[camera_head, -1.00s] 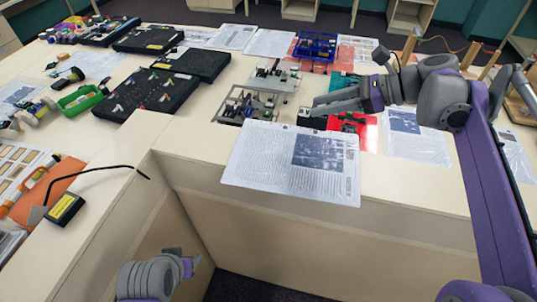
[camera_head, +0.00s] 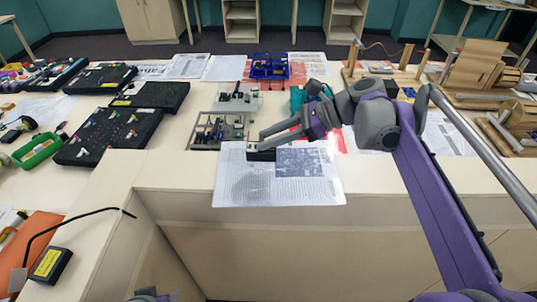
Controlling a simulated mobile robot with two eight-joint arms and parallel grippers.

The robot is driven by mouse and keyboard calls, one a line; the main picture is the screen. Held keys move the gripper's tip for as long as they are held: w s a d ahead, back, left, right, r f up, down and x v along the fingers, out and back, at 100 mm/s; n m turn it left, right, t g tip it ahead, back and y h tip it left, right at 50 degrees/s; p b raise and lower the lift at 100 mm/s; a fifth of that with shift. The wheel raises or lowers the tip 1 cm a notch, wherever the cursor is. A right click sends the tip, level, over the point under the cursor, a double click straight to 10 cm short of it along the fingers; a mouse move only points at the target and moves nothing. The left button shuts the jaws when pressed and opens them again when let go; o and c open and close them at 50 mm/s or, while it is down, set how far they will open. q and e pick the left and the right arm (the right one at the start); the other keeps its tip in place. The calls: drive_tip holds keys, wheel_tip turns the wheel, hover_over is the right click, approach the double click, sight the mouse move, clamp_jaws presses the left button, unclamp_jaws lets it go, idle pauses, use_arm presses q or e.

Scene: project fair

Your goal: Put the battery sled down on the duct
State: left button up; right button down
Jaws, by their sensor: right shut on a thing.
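My right gripper (camera_head: 266,142) reaches in from the right and is shut on a small dark block, which I take to be the battery sled (camera_head: 262,154). The block is over the far edge of a printed sheet, and I cannot tell whether it touches it. The fingers hide part of it. To its left is a grey open frame with dark parts (camera_head: 217,131), with a paler plate assembly (camera_head: 238,97) behind it. I cannot tell which of these, if either, is the duct. Only a sliver of my left arm shows at the bottom edge; its fingers cannot be made out.
The printed sheet (camera_head: 245,190) overhangs the table's front edge. A blue crate (camera_head: 270,66) stands at the back. Wooden stands (camera_head: 480,65) are at the right. A cabled black box (camera_head: 50,265) is near left.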

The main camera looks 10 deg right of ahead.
sight(272, 151)
drive_tip(key=shift+f, duration=2.3)
drive_tip(key=shift+f, duration=0.2)
drive_tip(key=c, duration=0.5)
unclamp_jaws()
drive_tip(key=shift+r, duration=0.15)
drive_tip(key=shift+d+r, duration=0.1)
drive_tip(key=shift+r, duration=0.1)
drive_tip(key=v, duration=1.1)
drive_tip(key=shift+s+d+r, duration=0.1)
drive_tip(key=shift+d, duration=0.15)
